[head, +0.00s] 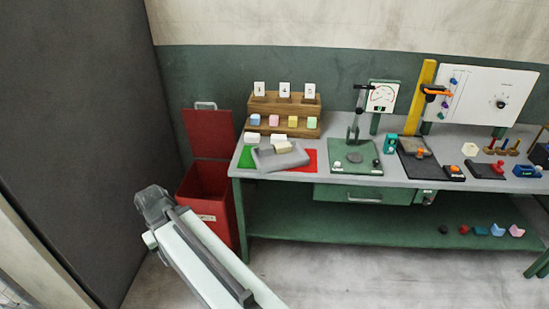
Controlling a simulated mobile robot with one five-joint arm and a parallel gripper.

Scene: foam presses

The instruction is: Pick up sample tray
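The grey sample tray (267,162) lies at the left end of the workbench, between a green mat and a red mat. It sits at an angle, and pale foam blocks (282,146) show in it and at its back edge. My gripper (153,205) is at the end of my arm, low and left of the bench, in front of the red bin. It is well apart from the tray. The angle does not show whether its fingers are open or shut, and nothing is visible in it.
A green mat (246,158) and a red mat (311,160) flank the tray. A wooden rack (285,107) with coloured blocks stands behind it. A green press (354,154) stands to the right. A red bin (208,192) with a raised lid stands left of the bench, and a dark wall is farther left.

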